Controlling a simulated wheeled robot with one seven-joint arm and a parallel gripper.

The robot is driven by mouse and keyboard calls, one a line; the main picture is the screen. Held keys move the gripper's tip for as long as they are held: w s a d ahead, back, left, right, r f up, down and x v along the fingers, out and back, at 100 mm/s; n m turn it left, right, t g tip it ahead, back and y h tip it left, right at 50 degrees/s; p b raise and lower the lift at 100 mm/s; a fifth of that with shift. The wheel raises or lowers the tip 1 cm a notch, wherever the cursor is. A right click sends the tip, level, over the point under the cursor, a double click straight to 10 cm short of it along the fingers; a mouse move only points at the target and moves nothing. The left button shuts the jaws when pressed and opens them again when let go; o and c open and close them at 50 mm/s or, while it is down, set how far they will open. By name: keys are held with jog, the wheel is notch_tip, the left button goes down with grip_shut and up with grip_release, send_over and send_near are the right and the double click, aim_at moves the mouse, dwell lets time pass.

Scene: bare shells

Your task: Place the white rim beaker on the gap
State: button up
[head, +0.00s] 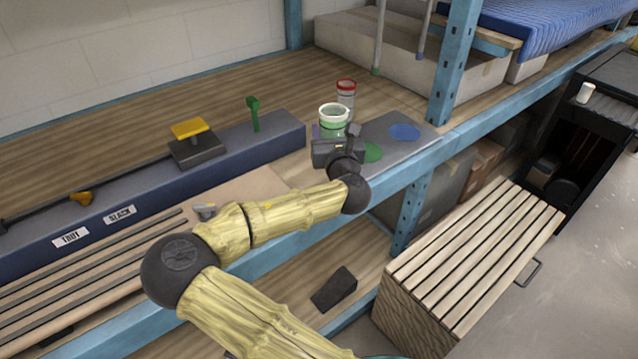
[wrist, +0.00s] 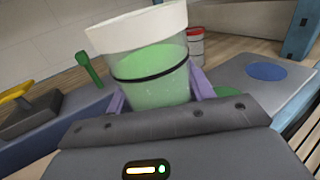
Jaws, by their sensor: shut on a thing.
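The white rim beaker (head: 333,116) is clear, with green contents and a dark band around it in the wrist view (wrist: 150,75). My gripper (head: 332,134) is shut on it, with purple fingers on either side, and the beaker tilts slightly in the wrist view. It is over the left part of a grey mat (head: 421,146) on the shelf; whether its base touches is hidden. The mat bears a blue disc (head: 405,132) and a green disc (head: 373,153). A red rim beaker (head: 346,88) stands just behind the held beaker. I cannot tell which spot is the gap.
A long dark blue box (head: 270,143) with a yellow-topped block (head: 190,128) and a green lever (head: 254,114) lies left of the mat. A blue post (head: 455,65) rises behind the mat's right side. A slatted wooden crate (head: 470,260) stands below the shelf.

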jog(key=shift+w+a+r+n+y, duration=0.15)
jog(key=shift+a+r+y, duration=0.1)
jog(key=shift+a, duration=0.15)
jog(key=shift+w+a+r+n+y, duration=0.1)
jog(key=shift+w+a+n+y, duration=0.05)
jog(key=shift+a+y, duration=0.15)
jog(key=shift+s, duration=0.1)
jog(key=shift+f, duration=3.15)
jog(key=shift+f, duration=1.85)
jog(key=shift+f+b, duration=0.15)
jog(key=shift+b, duration=0.15)
jog(key=o, duration=1.1)
